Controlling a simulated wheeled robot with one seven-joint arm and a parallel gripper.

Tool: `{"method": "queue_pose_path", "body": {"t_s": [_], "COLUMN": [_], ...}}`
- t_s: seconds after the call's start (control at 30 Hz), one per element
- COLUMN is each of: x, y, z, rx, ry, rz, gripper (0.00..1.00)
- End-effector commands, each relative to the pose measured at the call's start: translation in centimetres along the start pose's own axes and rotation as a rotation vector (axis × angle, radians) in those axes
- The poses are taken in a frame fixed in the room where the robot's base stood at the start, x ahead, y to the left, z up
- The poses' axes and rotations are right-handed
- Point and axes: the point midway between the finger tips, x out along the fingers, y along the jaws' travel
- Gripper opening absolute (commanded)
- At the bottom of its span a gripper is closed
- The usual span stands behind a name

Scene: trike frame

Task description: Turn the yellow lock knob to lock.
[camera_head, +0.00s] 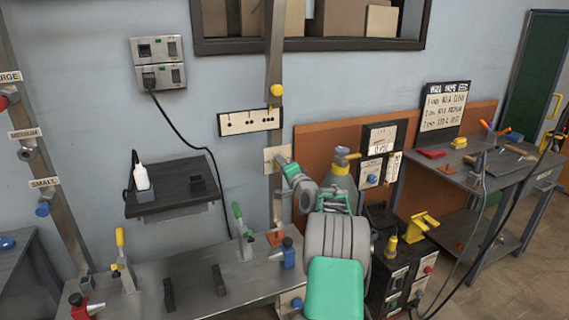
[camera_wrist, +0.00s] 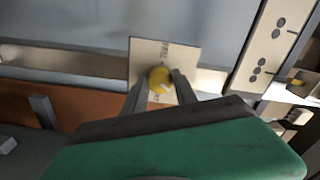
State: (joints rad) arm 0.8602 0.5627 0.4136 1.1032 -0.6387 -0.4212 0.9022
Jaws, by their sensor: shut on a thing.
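The yellow lock knob (camera_wrist: 157,79) sits on a pale square plate (camera_wrist: 150,52) with small lettering beside it, in the wrist view. My gripper (camera_wrist: 160,88) is shut on the knob, one grey finger on each side of it. In the head view, the plate (camera_head: 269,153) is on the upright post behind the workbench, and my arm reaches it from the front right. The knob is hidden behind my gripper there. The lettering is too small to read surely.
Another yellow knob (camera_head: 276,90) is higher on the post. A white panel with dark holes (camera_head: 250,121) crosses the post above the plate. Clamps, including a green-handled one (camera_head: 241,232), stand on the bench (camera_head: 205,278). A gas cylinder (camera_head: 341,180) stands close right of my gripper.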

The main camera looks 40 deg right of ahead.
Motion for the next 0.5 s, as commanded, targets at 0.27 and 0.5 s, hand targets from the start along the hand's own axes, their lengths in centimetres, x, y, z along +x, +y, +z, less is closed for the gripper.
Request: {"method": "queue_pose_path", "body": {"t_s": [0.27, 0.5], "x": [-0.08, -0.09], "y": [-0.85, -0.72], "z": [-1.06, -1.02], "rx": [0.251, 0.479], "ry": [0.016, 0.015], "rz": [-0.01, -0.01], "gripper": [0.0, 0.0]}}
